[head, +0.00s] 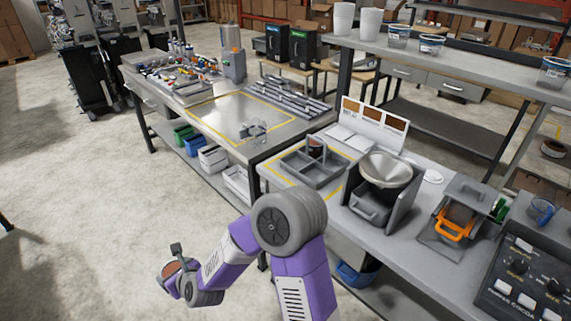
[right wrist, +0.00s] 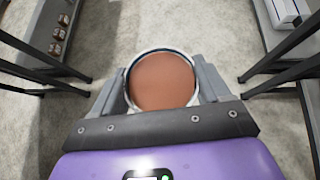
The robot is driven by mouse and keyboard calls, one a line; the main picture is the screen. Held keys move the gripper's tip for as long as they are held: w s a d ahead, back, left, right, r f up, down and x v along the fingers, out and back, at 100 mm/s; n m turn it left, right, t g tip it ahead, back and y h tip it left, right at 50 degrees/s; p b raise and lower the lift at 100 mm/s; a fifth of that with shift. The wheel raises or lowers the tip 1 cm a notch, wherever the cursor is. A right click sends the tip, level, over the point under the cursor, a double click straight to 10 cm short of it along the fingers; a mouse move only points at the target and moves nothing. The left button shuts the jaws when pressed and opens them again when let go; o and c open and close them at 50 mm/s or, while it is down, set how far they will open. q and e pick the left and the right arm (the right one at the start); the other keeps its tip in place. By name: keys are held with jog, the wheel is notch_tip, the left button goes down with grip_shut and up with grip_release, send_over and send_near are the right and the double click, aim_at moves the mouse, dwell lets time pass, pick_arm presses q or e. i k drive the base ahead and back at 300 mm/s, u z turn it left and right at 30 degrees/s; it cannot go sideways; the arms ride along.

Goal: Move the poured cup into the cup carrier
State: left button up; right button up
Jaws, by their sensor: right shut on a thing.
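My right gripper (head: 176,272) is shut on a cup with brown contents (right wrist: 163,82). The cup sits between both fingers in the right wrist view, its round brown surface facing the camera. In the head view my gripper and cup are low at the left, over the floor and away from the benches. The cup carrier (head: 325,179), a grey divided tray with a handle, stands on the near bench. My left gripper is not in view.
A dispenser with a wide pale bowl (head: 385,170) stands right of the carrier. An orange-handled unit (head: 455,223) and a dark control panel (head: 530,283) are further right. A metal bench (head: 213,112) with tools lies behind left. Open floor (head: 80,200) is at left.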

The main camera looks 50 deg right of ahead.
aim_at(316, 178)
jog(key=i, duration=1.7)
jog(key=u, duration=5.3)
